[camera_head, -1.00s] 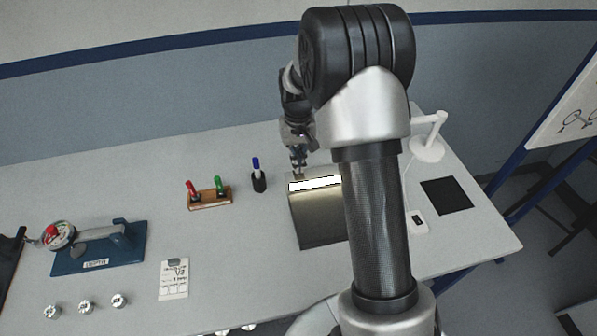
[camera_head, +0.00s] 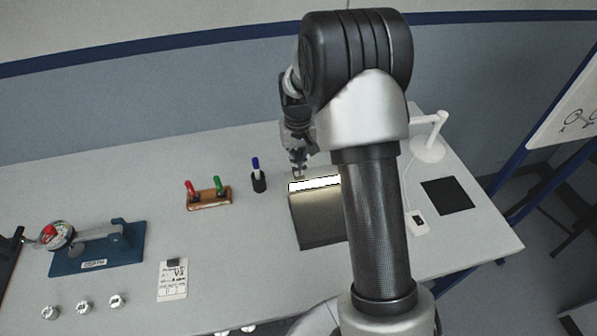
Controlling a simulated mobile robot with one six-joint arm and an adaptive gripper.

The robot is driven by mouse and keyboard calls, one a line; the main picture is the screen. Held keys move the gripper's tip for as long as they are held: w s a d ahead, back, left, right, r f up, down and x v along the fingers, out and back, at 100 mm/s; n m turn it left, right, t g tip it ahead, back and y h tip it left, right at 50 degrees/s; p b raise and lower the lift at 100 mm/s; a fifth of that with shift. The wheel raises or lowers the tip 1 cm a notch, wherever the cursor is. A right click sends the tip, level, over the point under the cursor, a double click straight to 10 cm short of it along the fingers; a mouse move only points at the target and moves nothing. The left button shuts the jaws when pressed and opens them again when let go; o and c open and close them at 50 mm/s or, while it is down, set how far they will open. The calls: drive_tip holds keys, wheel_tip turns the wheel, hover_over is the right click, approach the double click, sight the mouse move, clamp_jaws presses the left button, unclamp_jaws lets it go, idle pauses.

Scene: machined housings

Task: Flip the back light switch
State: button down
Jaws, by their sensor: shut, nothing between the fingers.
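A dark metal box (camera_head: 318,228) with a bright white panel (camera_head: 314,184) along its upper part stands on the table, partly hidden by my arm. My gripper (camera_head: 298,172) is shut and empty, pointing down at the back left edge of this box. I cannot tell whether the fingertips touch it. No switch can be made out at the fingertips; any switch behind the box is hidden. A small white block with a dark spot (camera_head: 418,222), on a thin cord, lies to the right of my arm, near a white lamp (camera_head: 429,148).
A blue marker in a black holder (camera_head: 258,180) stands left of the box. Further left are a wooden block (camera_head: 209,200) with red and green markers, a blue gauge stand (camera_head: 98,253), a card (camera_head: 173,278) and small round parts (camera_head: 83,307). A black mat (camera_head: 447,195) lies right.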

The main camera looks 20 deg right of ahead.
drive_tip(key=shift+r+p, duration=2.7)
drive_tip(key=shift+r, duration=0.75)
